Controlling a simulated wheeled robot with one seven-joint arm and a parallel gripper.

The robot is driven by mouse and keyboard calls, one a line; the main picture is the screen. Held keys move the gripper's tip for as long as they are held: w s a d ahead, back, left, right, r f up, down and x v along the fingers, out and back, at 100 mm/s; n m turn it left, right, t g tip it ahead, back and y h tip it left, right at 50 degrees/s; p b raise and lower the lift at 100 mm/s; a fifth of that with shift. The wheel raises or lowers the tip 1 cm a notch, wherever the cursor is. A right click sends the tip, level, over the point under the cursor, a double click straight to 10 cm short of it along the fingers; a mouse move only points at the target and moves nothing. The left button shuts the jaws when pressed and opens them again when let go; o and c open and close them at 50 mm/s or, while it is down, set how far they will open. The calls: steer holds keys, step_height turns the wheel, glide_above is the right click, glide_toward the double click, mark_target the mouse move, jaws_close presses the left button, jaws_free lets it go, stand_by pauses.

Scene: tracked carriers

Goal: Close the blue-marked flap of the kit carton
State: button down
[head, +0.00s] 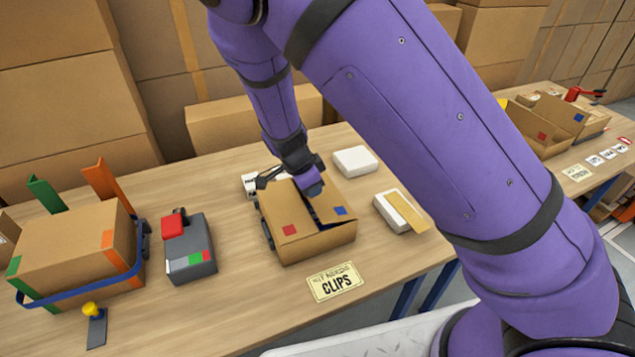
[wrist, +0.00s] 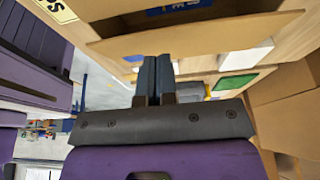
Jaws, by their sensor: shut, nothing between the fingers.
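The kit carton (head: 318,247) stands on the table behind a card reading CLIPS. Its red-marked flap (head: 300,218) lies over the left part of the top. Its blue-marked flap (head: 330,200) is on the right, with a dark gap between the two flaps, so it does not look flat. My gripper (head: 314,188) is at the carton's far side, by the top of the blue-marked flap; I cannot tell whether it touches. In the wrist view my gripper (wrist: 154,62) is shut and empty, its fingertips close to a cardboard edge.
A grey device with a red top (head: 190,250) and a strapped carton (head: 75,250) stand to the left. White boxes lie at the back (head: 355,161) and right (head: 398,210) of the kit carton. Another open carton (head: 545,125) is on the far right table.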

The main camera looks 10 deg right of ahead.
mark_target(307, 210)
steer(key=shift+s+a+f+h, duration=0.1)
steer(key=shift+a+f+h, duration=0.25)
steer(key=shift+f+h, duration=0.2)
steer(key=shift+s+a+f+h, duration=0.1)
steer(key=shift+a+f+h, duration=0.25)
steer(key=shift+f+h, duration=0.2)
steer(key=shift+a+f, duration=0.25)
steer(key=shift+f, duration=0.35)
steer(key=shift+d, duration=0.1)
